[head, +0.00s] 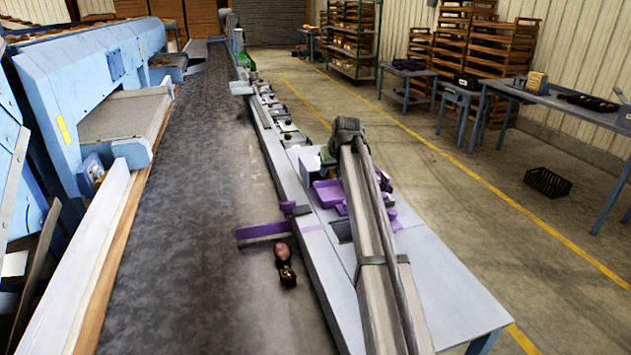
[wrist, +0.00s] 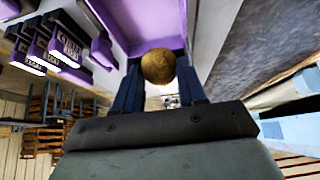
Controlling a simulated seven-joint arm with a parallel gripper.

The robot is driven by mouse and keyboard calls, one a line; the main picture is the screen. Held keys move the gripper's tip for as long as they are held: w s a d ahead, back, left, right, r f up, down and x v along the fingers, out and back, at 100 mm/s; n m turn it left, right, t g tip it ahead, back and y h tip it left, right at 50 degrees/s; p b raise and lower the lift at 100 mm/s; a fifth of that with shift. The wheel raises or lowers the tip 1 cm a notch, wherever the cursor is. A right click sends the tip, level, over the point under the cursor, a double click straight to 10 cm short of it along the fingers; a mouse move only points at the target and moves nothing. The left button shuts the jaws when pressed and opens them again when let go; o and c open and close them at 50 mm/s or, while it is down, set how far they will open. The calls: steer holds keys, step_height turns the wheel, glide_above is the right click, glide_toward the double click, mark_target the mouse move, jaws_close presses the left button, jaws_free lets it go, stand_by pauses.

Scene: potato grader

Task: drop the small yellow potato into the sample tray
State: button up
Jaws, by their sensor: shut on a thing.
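The small yellow potato (wrist: 158,66) is held between the two dark blue fingers of my gripper (wrist: 160,82) in the wrist view. My gripper is shut on it. A purple tray (head: 328,193), likely the sample tray, sits on the grey side bench beside the belt in the head view. In the head view my arm hides the fingers and potato.
A purple bar (head: 262,230) reaches over the dark belt (head: 200,200). A reddish potato (head: 281,250) and a dark lump (head: 287,275) lie on the belt near it. Purple labelled holders (wrist: 68,45) stand beside the tray. The near bench top (head: 450,280) is clear.

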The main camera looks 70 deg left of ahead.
steer(key=shift+w+a, duration=0.25)
steer(key=shift+w, duration=0.25)
steer(key=shift+f, duration=2.9)
steer(key=o, duration=1.5)
steer(key=shift+c, duration=0.2)
